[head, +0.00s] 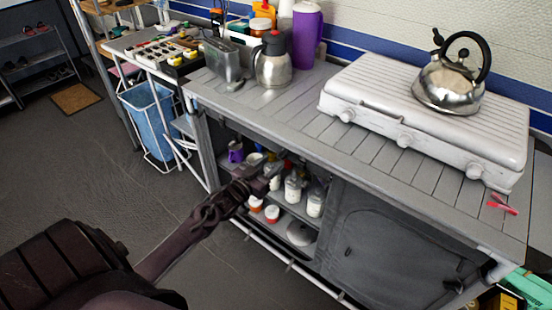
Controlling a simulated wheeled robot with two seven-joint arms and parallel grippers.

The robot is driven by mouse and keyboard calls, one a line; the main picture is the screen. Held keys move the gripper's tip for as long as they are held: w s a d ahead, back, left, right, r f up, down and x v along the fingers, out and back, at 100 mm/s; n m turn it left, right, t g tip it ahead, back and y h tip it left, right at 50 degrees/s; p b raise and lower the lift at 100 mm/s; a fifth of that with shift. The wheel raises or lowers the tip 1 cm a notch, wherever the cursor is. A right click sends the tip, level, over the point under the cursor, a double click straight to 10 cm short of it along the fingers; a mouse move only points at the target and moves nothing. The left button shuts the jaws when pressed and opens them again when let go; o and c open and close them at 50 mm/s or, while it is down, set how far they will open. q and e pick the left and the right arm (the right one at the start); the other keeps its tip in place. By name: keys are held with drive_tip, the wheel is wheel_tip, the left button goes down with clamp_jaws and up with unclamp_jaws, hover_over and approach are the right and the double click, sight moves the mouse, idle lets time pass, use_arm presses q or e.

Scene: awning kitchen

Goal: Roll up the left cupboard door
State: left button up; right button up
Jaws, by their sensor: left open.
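The left cupboard compartment stands open below the counter, with its shelf (290,207) and contents showing. I cannot make out its door clearly; the area under the counter's edge is dark and partly behind my gripper. My left gripper (266,178) is open and empty, in front of the open compartment near its upper part. I cannot tell whether it touches anything. The right cupboard door (385,245), grey fabric with a curved seam, hangs closed. My right gripper is not in view.
White bottles (293,188) and red-lidded jars (271,213) sit inside the cupboard. On the counter (290,112) stand a white stove (420,118) with a kettle (448,85), a steel jug (272,68) and a toaster (222,60). A blue bin (150,120) stands left.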

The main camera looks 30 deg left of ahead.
use_arm(q)
drive_tip(key=shift+s+a, duration=0.15)
drive_tip(key=shift+s, duration=1.3)
